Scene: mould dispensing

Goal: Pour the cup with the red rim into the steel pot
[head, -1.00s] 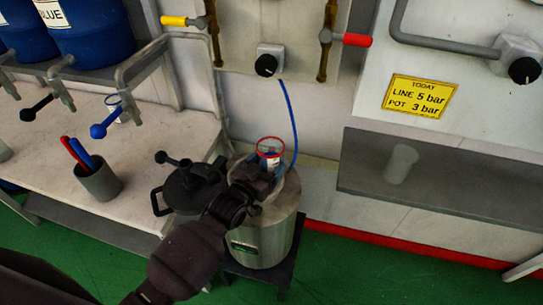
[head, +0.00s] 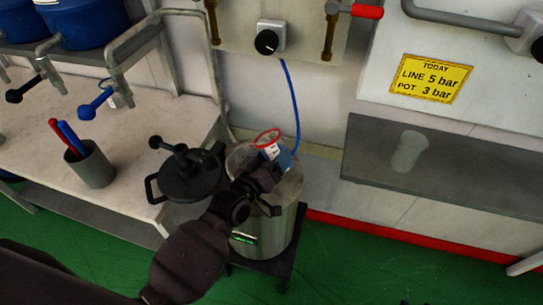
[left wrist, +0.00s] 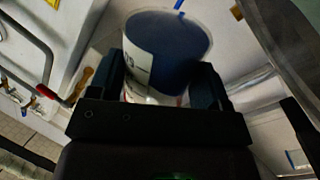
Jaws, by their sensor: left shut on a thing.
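The cup with the red rim (head: 272,150) is above the open top of the steel pot (head: 284,222) in the head view. It leans, its rim toward the upper left. My left gripper (head: 264,174) is shut on the cup. In the left wrist view, the cup (left wrist: 165,45) sits between the two fingers of the left gripper (left wrist: 160,88), with a large blue area and a white label at its left. Any flow from the cup cannot be made out. The pot's inside is partly hidden by the gripper and cup. My right gripper is not in view.
A black lid with a handle (head: 190,178) lies left of the pot at the bench's edge. A grey holder with pens (head: 92,167) stands on the bench (head: 130,135). A blue hose (head: 291,95) hangs behind the pot. A grey shelf (head: 450,165) is at right.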

